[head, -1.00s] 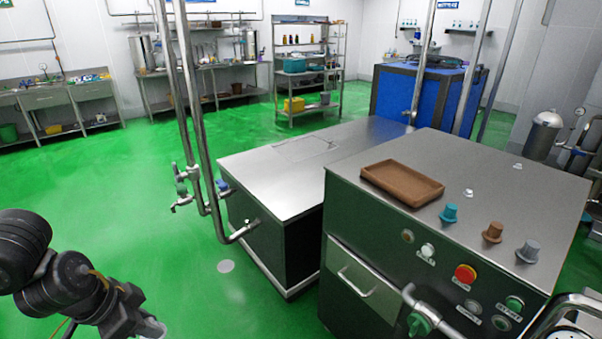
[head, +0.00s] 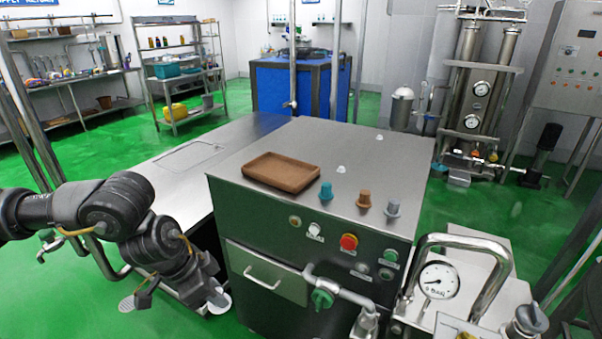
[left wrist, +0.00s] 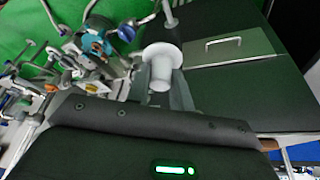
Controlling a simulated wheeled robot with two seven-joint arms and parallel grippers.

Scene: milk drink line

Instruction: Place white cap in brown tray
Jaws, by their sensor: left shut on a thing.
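The brown tray (head: 281,185) lies empty on the top of the steel cabinet, near its left corner. My left gripper (head: 213,292) is in front of the cabinet's left side, below the level of its top. It is shut on a white cap (left wrist: 161,62), which has a wide round flange and a narrower body in the left wrist view. In the head view the edge of the white cap (head: 220,304) shows at the fingertips. The cap is clear of the tray, lower and to its left. My right gripper is not in view.
On the cabinet top, a teal cap (head: 326,191), a brown cap (head: 364,199) and a grey cap (head: 392,209) stand right of the tray, with small white pieces (head: 341,169) behind. A pipe with a green valve (head: 322,298) juts from the cabinet front. A lower steel table (head: 180,165) is at left.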

